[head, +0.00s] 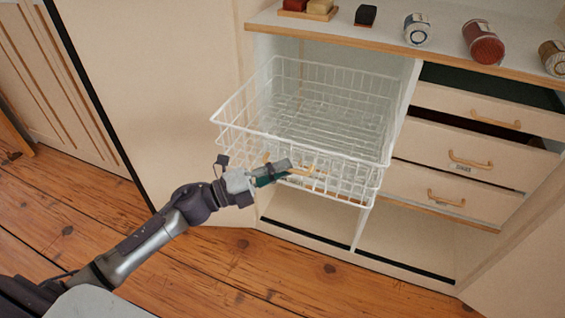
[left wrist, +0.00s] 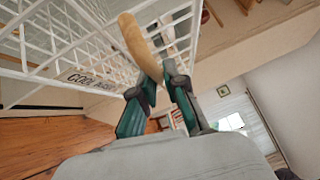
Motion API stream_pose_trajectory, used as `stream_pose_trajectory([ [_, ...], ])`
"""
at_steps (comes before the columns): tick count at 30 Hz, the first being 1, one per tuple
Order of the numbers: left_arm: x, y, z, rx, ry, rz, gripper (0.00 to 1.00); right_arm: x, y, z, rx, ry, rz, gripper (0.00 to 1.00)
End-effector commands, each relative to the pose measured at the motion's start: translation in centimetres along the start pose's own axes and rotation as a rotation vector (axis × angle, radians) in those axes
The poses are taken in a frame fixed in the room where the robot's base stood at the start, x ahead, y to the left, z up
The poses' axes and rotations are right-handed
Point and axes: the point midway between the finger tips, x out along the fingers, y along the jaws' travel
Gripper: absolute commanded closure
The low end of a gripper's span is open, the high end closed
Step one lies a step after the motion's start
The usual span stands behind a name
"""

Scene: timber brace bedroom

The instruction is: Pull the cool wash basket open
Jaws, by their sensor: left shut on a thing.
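The cool wash basket (head: 335,133) is a white wire basket that stands pulled partly out of the cabinet's left bay in the head view, and it looks empty. In the left wrist view its wire wall and a label starting with "COO" (left wrist: 80,79) show at the upper left. A wooden handle (left wrist: 138,48) runs along its front. My left gripper (head: 283,172) is at the basket's front, its dark green fingers shut on the handle, as the left wrist view also shows (left wrist: 162,78). My right gripper is not in view.
Several drawers (head: 470,152) with wooden handles sit right of the basket, some slightly open. A cabinet door (head: 165,90) stands open at left. The wooden floor (head: 215,265) before the cabinet is clear.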

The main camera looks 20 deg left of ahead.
Motion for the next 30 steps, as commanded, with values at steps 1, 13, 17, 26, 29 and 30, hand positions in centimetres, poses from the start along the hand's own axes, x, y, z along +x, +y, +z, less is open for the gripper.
stream_pose_trajectory([
  [1,-0.1,0.0,-0.1,-0.001,0.001,0.001,1.0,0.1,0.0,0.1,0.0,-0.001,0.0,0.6],
  [13,-0.1,0.0,-0.1,0.0,0.0,0.0,0.82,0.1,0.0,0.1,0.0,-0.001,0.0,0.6],
  [17,-0.1,0.0,-0.1,0.0,0.0,0.0,0.63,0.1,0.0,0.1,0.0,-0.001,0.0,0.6],
  [26,-0.2,0.0,-0.1,0.0,0.0,0.0,0.63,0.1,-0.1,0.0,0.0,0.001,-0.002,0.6],
  [29,-1.1,0.1,-0.1,-0.001,-0.002,0.002,0.63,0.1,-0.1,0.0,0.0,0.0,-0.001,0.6],
  [30,-1.6,0.1,-0.1,0.0,-0.001,0.003,0.63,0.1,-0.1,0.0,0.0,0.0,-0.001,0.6],
])
